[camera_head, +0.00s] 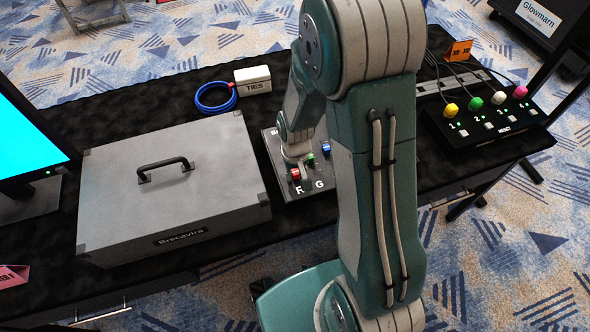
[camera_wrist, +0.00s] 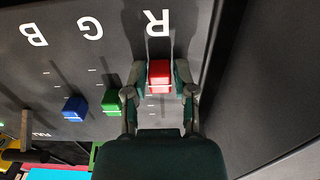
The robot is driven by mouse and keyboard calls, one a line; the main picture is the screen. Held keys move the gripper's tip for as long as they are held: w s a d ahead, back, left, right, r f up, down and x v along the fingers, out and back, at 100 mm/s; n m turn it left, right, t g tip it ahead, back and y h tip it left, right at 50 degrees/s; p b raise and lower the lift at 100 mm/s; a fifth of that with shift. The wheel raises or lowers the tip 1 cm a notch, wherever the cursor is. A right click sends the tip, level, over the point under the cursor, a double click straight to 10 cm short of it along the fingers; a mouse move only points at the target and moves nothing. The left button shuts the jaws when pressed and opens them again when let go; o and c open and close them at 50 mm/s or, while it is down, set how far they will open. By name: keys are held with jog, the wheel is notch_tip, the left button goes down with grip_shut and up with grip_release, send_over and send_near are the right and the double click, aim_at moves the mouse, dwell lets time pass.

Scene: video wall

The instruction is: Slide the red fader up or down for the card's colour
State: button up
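The red fader (camera_wrist: 159,77) has a red cap on the grey fader panel (camera_head: 327,192), by the letter R. Its cap also shows in the head view (camera_head: 295,174). My gripper (camera_wrist: 159,72) has one finger on each side of the red cap, seemingly touching it. An orange card (camera_head: 459,51) stands at the table's back right, and a pink card (camera_head: 13,275) lies at the left edge. I cannot tell which card is meant.
A grey case (camera_head: 172,190) with a black handle lies left of the panel. A white TIES box (camera_head: 253,80) and blue cable coil (camera_head: 215,97) lie behind. A button box (camera_head: 490,120) stands right. A cyan screen (camera_head: 25,140) is at left.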

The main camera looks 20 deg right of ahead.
aim_at(295, 173)
jog(key=shift+o, duration=0.6)
jog(key=shift+w, duration=0.1)
jog(key=shift+r, duration=0.1)
jog(key=shift+w+r, duration=0.1)
jog(key=shift+r, duration=0.2)
notch_tip(295, 173, up, 11)
jog(key=shift+a+r, duration=0.1)
